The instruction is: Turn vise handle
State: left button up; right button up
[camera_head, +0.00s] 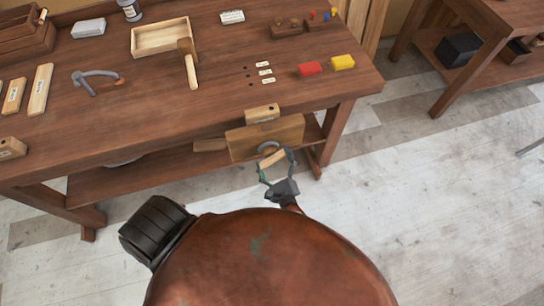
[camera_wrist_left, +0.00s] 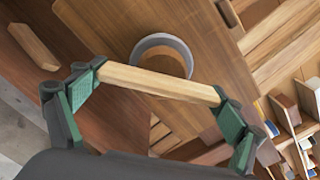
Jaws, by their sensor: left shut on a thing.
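The wooden vise jaw (camera_head: 280,134) sits at the front edge of the workbench; its broad face also fills the middle of the left wrist view (camera_wrist_left: 225,70). The vise handle (camera_head: 272,158) is a pale wooden bar in front of a round grey metal hub (camera_head: 268,147). In the left wrist view the handle (camera_wrist_left: 160,83) spans the space between the two green and dark fingers, and the hub (camera_wrist_left: 145,48) is a grey ring behind it. My left gripper (camera_head: 275,162) is shut on the handle, with one finger at each end. My right gripper is not in view.
The workbench (camera_head: 200,115) holds a mallet (camera_head: 189,65), a shallow wooden tray (camera_head: 161,48), a grey curved tool (camera_head: 93,79), and red (camera_head: 311,69) and yellow (camera_head: 343,62) blocks. A lower shelf runs beneath. The floor in front is clear.

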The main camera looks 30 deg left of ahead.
pick_arm(q)
jog(key=m+p, duration=0.4)
jog(key=shift+r, duration=0.15)
jog(key=shift+s+m+p, duration=0.1)
jog(key=shift+m+p, duration=0.9)
jog(key=shift+p, duration=0.05)
jog(key=shift+f+m+p, duration=0.25)
jog(key=shift+m+p, duration=0.25)
jog(key=shift+m, duration=0.1)
jog(key=o, duration=0.7)
jog(key=shift+s+f, duration=0.1)
jog(key=shift+o, duration=1.2)
